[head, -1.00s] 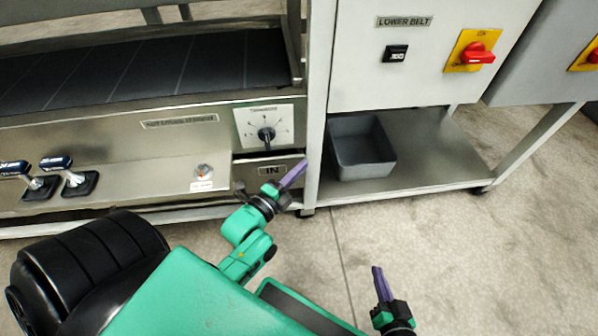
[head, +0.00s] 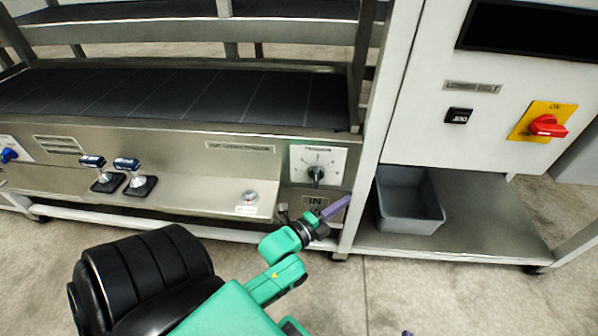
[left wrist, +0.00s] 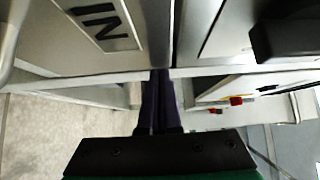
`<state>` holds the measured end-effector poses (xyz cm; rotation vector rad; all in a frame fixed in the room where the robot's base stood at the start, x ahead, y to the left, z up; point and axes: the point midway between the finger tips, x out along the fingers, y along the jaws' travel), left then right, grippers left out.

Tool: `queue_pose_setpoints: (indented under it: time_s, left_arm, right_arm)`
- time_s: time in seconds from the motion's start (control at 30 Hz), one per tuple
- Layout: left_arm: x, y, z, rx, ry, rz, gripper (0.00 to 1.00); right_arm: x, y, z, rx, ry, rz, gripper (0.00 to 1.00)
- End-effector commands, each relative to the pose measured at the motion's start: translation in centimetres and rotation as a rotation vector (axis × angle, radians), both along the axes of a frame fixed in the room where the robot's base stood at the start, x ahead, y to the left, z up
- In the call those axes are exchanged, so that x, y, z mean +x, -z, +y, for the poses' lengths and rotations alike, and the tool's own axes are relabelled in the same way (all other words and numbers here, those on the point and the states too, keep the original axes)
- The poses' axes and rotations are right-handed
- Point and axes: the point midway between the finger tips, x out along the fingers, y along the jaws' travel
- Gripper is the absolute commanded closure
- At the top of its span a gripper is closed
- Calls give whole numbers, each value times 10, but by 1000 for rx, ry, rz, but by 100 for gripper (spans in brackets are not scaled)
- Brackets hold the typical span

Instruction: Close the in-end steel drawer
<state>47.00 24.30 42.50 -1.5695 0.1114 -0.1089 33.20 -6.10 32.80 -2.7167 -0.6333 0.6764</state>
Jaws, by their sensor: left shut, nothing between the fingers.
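The steel drawer front (head: 294,196) with the IN label (head: 316,200) sits below the dial panel at the right end of the machine. My left gripper (head: 345,203) is shut and empty, its purple fingers in front of the drawer's right side and the white cabinet post. In the left wrist view my left gripper (left wrist: 160,76) points up between the IN-labelled panel (left wrist: 60,42) and another panel at the right. Contact with the drawer cannot be told, nor how far it stands out. My arm hides the drawer's lower part. Only a purple tip of my right gripper (head: 408,333) shows.
The dial (head: 316,174) is just above the drawer. Two levers (head: 127,170) and a button (head: 249,197) are to the left. A grey bin (head: 408,205) stands on the cabinet's lower shelf (head: 480,225) at the right. The floor in front is clear.

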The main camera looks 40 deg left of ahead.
Motion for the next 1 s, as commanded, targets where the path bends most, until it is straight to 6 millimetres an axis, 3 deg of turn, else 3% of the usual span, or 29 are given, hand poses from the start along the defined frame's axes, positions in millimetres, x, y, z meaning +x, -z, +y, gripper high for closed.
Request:
queue_pose_setpoints:
  time_s: [0.2, 0.37, 0.57, 0.9, 0.97, 1.0]
  left_arm:
    - [1, -5, 4, 7, -8, -13, 100]
    - [-16, -3, -10, 4, -7, -11, 100]
    - [-56, -7, -40, 2, -9, -2, 100]
    - [-141, -4, -29, 5, -6, 0, 100]
    - [-156, -5, -27, 5, -6, -1, 100]
    - [-154, 1, -32, -61, 2, 17, 100]
  right_arm:
    - [-1, 2, -1, -5, -2, 3, 100]
    - [-1, 6, -1, -3, -1, 3, 100]
    - [-1, -17, 0, -2, -2, 3, 100]
    - [-1, -40, 0, -1, -1, 3, 100]
    - [-1, -44, 0, -1, -1, 3, 100]
    - [-1, -39, 0, -1, -1, 3, 100]
